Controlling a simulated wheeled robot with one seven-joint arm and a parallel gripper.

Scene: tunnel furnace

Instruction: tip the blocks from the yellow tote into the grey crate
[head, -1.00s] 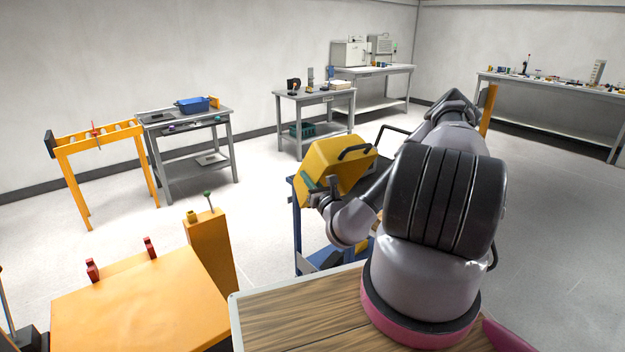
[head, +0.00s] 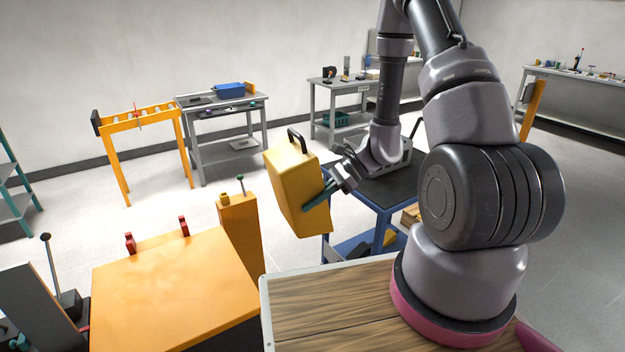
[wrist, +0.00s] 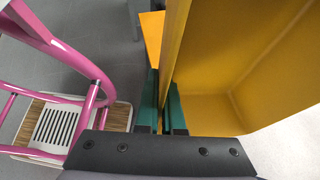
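The yellow tote (head: 292,185) hangs in the air in the middle of the head view, strongly tilted, with a black handle at its top. My gripper (head: 318,196) is at its right side, with green fingers on the tote. In the wrist view the fingers (wrist: 163,100) are on either side of the tote's wall, and part of the tote's yellow inside (wrist: 255,60) shows at the right. I see no blocks in that part; the rest of the inside is hidden.
A blue cart (head: 378,186) with a dark top stands behind the tote. An orange flat-topped unit (head: 170,285) with red clamps is at front left, and an orange post (head: 240,230) stands close to the tote. Grey tables (head: 222,110) and an orange roller stand (head: 140,120) are farther back.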

